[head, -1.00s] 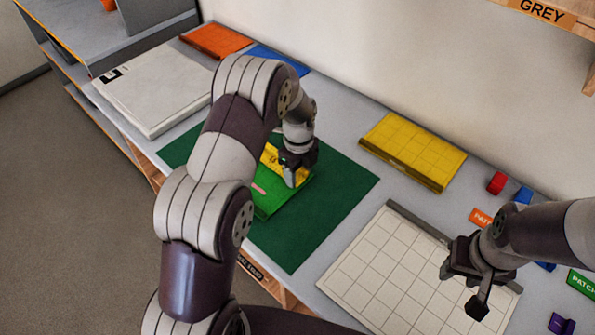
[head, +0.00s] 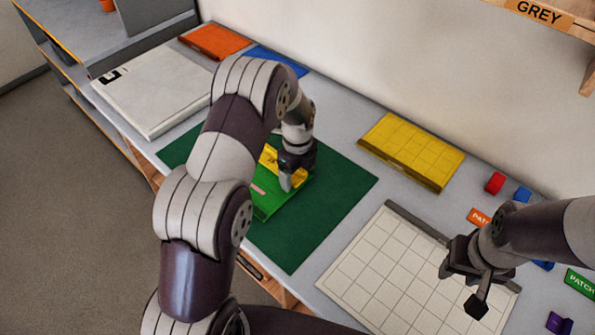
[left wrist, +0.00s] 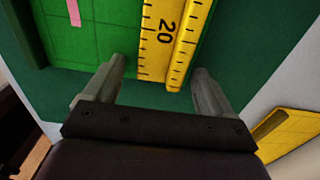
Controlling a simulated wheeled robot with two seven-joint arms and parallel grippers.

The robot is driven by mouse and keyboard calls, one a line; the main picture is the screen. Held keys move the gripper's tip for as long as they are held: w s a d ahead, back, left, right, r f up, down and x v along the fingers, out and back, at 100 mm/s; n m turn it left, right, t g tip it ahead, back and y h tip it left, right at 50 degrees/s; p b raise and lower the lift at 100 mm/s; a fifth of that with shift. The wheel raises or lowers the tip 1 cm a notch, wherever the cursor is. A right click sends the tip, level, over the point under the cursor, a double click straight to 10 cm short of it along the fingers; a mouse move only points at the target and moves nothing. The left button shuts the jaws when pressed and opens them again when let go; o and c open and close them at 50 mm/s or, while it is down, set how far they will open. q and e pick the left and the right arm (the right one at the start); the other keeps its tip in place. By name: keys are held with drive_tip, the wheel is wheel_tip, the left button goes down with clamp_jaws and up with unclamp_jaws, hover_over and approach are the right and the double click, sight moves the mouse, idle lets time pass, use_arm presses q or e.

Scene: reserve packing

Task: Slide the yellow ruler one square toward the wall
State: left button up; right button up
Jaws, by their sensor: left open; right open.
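The yellow ruler (head: 269,158) lies on a green gridded board (head: 264,205) in the head view, partly hidden behind my left gripper (head: 287,184). In the left wrist view the ruler (left wrist: 170,40) shows its black marks and a "20", with its near end close to the gripper. My left gripper (left wrist: 160,80) is open there, one finger on each side of the ruler's end. Whether the fingers touch it, I cannot tell. A pink strip (head: 258,190) lies on the green board. My right gripper (head: 478,286) is open and empty above the white gridded board (head: 375,270).
The green board rests on a dark green mat (head: 340,185). A yellow gridded board (head: 412,145) lies between the mat and the wall (head: 400,60). Small red (head: 495,183) and blue blocks lie at right. A white box (head: 155,85) stands at upper left.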

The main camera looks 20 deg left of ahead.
use_arm(q)
wheel_tip(320, 180, up, 13)
drive_tip(key=shift+f+b, duration=0.15)
drive_tip(key=shift+b, duration=0.15)
